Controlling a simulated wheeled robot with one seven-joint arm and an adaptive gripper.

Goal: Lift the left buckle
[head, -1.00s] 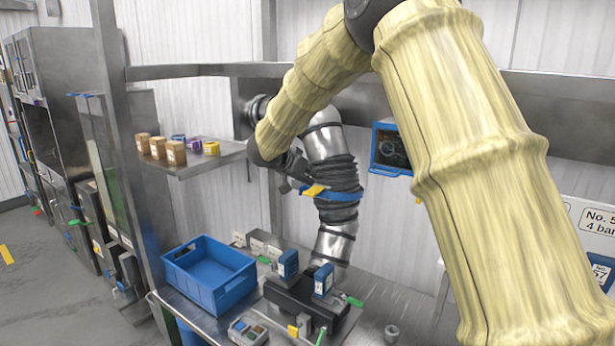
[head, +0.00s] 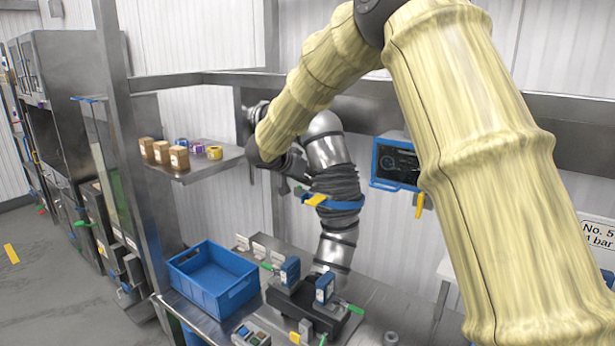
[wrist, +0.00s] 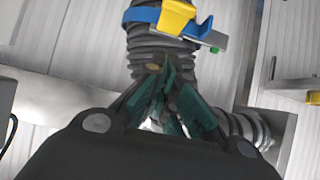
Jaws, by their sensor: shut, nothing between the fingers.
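A blue strap (head: 345,205) goes round the black ribbed sleeve on a silver duct in the head view. A yellow buckle (head: 317,200) sits at the strap's left side. In the wrist view the buckle (wrist: 177,14) and strap (wrist: 143,15) are at the top, with a grey metal piece and a small green tip beside them. My gripper (wrist: 168,75) is shut and empty, its dark green finger pads in front of the black ribbed sleeve, below the buckle in that picture. It looks apart from the buckle. In the head view the gripper is small and dark, just left of the sleeve.
A blue bin (head: 212,283) and a black fixture with blue-faced parts (head: 324,289) stand on the metal bench below. A shelf (head: 205,165) with boxes and tape rolls is at the left. A blue-framed screen (head: 396,162) hangs right of the duct, partly behind my arm.

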